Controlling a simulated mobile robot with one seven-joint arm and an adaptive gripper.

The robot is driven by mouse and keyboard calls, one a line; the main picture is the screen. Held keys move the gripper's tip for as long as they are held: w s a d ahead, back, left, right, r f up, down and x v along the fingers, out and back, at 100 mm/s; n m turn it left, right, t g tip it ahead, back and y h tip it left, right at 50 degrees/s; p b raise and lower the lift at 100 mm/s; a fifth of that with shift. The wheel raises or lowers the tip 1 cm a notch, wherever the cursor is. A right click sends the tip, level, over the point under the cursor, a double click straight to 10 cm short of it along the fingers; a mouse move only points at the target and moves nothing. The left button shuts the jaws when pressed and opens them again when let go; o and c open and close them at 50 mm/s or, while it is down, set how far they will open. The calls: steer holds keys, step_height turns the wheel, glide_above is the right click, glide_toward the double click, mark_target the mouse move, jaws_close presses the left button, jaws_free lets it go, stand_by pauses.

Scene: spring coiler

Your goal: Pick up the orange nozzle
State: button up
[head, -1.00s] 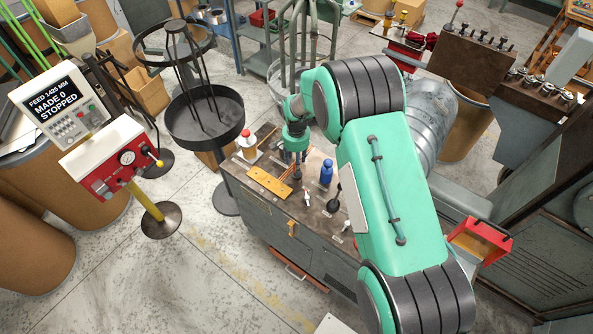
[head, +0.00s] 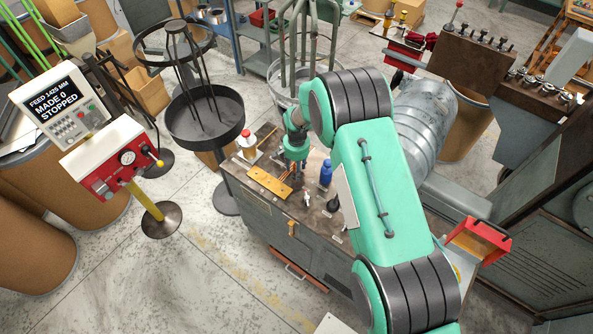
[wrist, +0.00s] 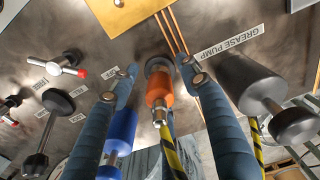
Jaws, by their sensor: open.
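The orange nozzle (wrist: 160,88) stands on the dark bench top in the wrist view, with a metal tip towards the camera and a dark round part at its far end. My gripper (wrist: 158,73) is open, with one blue-grey finger on each side of the nozzle. Gaps show between the nozzle and both fingers, so it is not held. In the head view my gripper (head: 293,166) is low over the bench, and the nozzle is largely hidden there.
A dark grey cylinder (wrist: 246,82) is close on the right. A yellow plate (head: 268,183), copper rods (wrist: 172,30) and small labelled tools lie around.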

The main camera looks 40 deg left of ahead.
jaws_close()
steer(key=shift+r, duration=0.1)
stand_by(0.3)
steer(key=shift+r, duration=0.7)
step_height(320, 180, up, 2)
steer(key=shift+a, duration=0.1)
steer(key=s+d, duration=0.3)
steer(key=d, duration=0.1)
steer(key=s+d+r, duration=0.1)
steer(key=s+d, duration=0.6)
steer(key=d, duration=0.1)
steer(key=shift+s+d+r+b, duration=0.1)
steer(key=shift+s+r+b, duration=0.15)
steer(key=shift+b, duration=0.15)
steer(key=shift+r, duration=0.1)
